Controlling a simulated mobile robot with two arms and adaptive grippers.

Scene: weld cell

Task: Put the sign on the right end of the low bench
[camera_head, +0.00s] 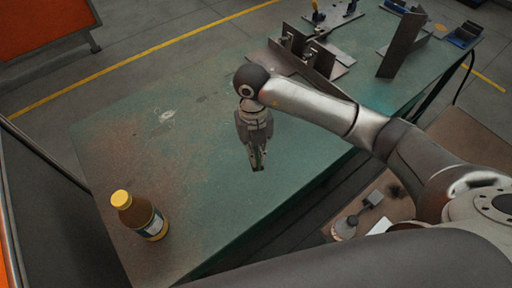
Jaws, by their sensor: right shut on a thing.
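My right gripper (257,163) hangs over the middle of the green table, pointing down. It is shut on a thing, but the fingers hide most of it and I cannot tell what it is. I cannot make out a sign anywhere. A low brown surface (405,205) at the lower right, beside the green table, may be the low bench. My own arm covers part of it, and its right end is partly hidden. My left gripper is not in view.
The green table (205,150) is mostly bare around the gripper. A brown bottle with a yellow cap (140,215) stands at its near left. Metal brackets (305,55) and an upright plate (402,42) stand toward the far right. A white sheet (379,226) lies on the brown surface.

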